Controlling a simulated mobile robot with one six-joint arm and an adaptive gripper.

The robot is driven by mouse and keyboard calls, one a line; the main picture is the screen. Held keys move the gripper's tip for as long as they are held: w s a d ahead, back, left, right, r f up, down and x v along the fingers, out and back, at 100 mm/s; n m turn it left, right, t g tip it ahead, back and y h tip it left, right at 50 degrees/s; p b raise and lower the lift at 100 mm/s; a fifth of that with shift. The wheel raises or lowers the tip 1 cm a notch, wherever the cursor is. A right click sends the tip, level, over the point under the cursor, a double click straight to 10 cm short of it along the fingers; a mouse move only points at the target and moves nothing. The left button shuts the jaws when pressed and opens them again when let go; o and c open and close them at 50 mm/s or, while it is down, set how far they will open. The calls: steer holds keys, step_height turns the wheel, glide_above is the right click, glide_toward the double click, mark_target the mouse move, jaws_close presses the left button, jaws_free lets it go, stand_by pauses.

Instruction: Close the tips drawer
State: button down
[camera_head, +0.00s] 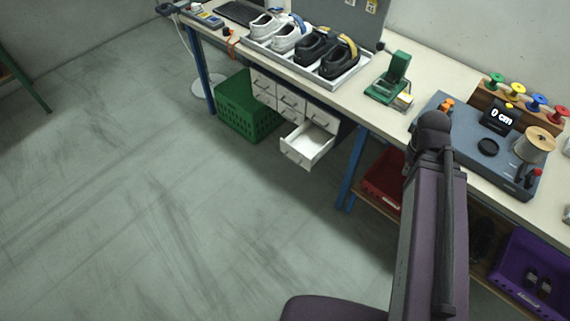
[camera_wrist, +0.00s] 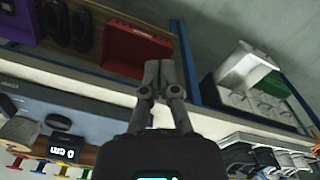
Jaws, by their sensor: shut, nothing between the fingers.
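A white drawer (camera_head: 308,146) stands pulled out at the lower right of a small drawer unit (camera_head: 292,101) under the workbench. It looks empty, and no label on it is readable. The unit's other drawers look shut. In the wrist view, which is upside down, the open drawer (camera_wrist: 245,68) juts out at the upper right, beside the unit's shut fronts (camera_wrist: 265,106). My gripper (camera_wrist: 158,68) is shut and empty, well apart from the drawer. The head view shows my arm at the right, but the gripper cannot be made out there.
A green crate (camera_head: 247,108) stands left of the drawer unit. A blue table leg (camera_head: 352,168) and a red bin (camera_head: 384,180) are to its right. The workbench (camera_head: 372,106) carries a shoe tray (camera_head: 300,68) and a green device (camera_head: 390,80). The floor before the drawer is clear.

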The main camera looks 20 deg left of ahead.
steer(key=w+a+f+n+t+h+b, duration=0.3)
steer(key=w+a+f+n+b, duration=0.2)
steer(key=a+f+n+b, duration=0.6)
steer(key=w+a+f+n+t+h+b, duration=0.25)
steer(key=w+a+f+n+b, duration=0.2)
steer(key=a+f+b, duration=0.95)
steer(key=s+a+f+n+t+b, duration=0.1)
steer(key=a+f+n+t+b, duration=0.2)
steer(key=a+n+b, duration=0.2)
steer(key=s+a+f+n+t+b, duration=0.2)
steer(key=a+f+n+b, duration=0.2)
steer(key=a+b, duration=0.6)
steer(key=s+a+f+n+t+b, duration=0.2)
steer(key=a+f+n+t+b, duration=0.1)
steer(key=a+n+b, duration=0.3)
steer(key=a+f+b, duration=0.1)
steer(key=a+b, duration=0.1)
steer(key=b, duration=0.1)
steer(key=shift+s+t+b, duration=0.25)
steer(key=shift+t+b, duration=0.1)
steer(key=shift+b, duration=0.05)
steer(key=shift+w+h, duration=0.1)
steer(key=shift+h, duration=0.15)
steer(key=b+x, duration=0.3)
steer(key=x, duration=1.1)
steer(key=shift+a, duration=0.15)
